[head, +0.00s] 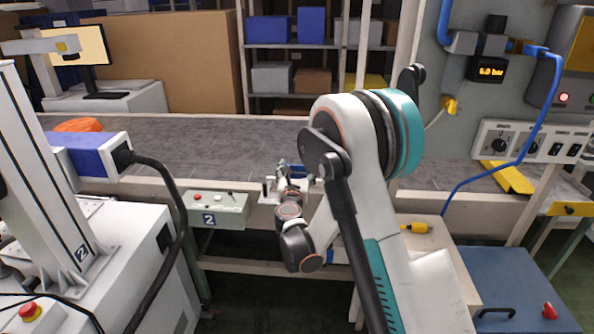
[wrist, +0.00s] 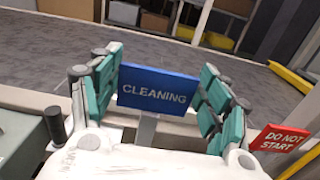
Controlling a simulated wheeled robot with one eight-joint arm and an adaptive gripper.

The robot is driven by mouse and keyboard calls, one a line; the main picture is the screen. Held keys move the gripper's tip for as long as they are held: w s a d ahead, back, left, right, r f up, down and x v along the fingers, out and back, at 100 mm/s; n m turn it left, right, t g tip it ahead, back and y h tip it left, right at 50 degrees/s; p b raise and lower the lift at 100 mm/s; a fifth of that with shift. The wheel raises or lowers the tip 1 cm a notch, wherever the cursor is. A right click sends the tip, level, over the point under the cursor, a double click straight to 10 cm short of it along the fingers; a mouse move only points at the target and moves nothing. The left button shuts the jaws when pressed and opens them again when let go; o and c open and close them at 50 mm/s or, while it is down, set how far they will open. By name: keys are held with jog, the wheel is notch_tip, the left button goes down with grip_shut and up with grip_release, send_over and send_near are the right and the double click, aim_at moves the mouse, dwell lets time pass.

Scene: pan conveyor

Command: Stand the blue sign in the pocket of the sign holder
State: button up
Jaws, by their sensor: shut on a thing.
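The blue sign (wrist: 158,88), lettered CLEANING, is upright and slightly tilted in the wrist view, with a grey stem (wrist: 146,131) below it. My gripper (wrist: 157,72) has its teal finger pads at the sign's left and right edges and is shut on it. In the head view my gripper (head: 297,173) is small, at the near edge of the conveyor, and its own links partly hide the sign. I cannot make out the holder's pocket in either view.
The grey conveyor (head: 180,140) runs across behind my gripper. A control box (head: 216,211) marked 2 is on its front, left of my gripper. A red DO NOT START sign (wrist: 278,138) stands at the right. An orange pan (head: 78,125) lies at the conveyor's left.

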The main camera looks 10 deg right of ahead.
jog(key=shift+f, duration=2.25)
jog(key=o, duration=1.5)
notch_tip(320, 180, up, 10)
